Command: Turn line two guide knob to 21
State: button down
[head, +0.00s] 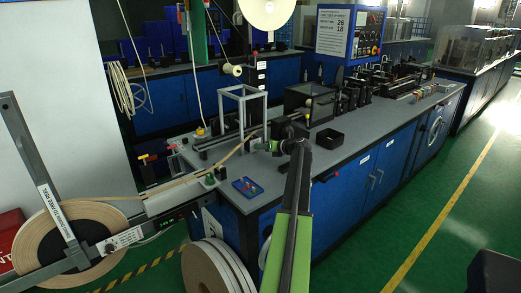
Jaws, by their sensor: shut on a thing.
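My green and dark arm reaches up from the bottom middle, and its wrist bends left at the front of the blue machine bench. My gripper (262,146) is shut at the tape guide area, on a small part that I take to be the guide knob; the jaws mostly hide it. Its scale and number are too small to read. The tan tape (235,152) runs up from the large reel (70,245) at lower left to just left of my gripper. A grey open frame (241,110) stands behind it.
A blue tray with small coloured parts (247,187) lies on the bench (215,148) near its front left corner. A black open box (328,138) sits right of my wrist. White reels (215,268) stand below.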

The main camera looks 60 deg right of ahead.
jog(key=shift+w+f+m+t+y+b, duration=0.1)
jog(key=shift+m+t+y+b, duration=0.2)
jog(key=shift+m, duration=0.3)
jog(key=shift+w+f+m+t+y+b, duration=0.1)
jog(key=shift+m+t+y+b, duration=0.1)
jog(key=shift+m+y+b, duration=0.3)
jog(key=shift+r+m, duration=0.1)
jog(key=shift+m, duration=0.2)
jog(key=c, duration=1.5)
grip_release()
jog(key=shift+w, duration=0.1)
jog(key=shift+c, duration=0.2)
jog(key=shift+s, duration=0.2)
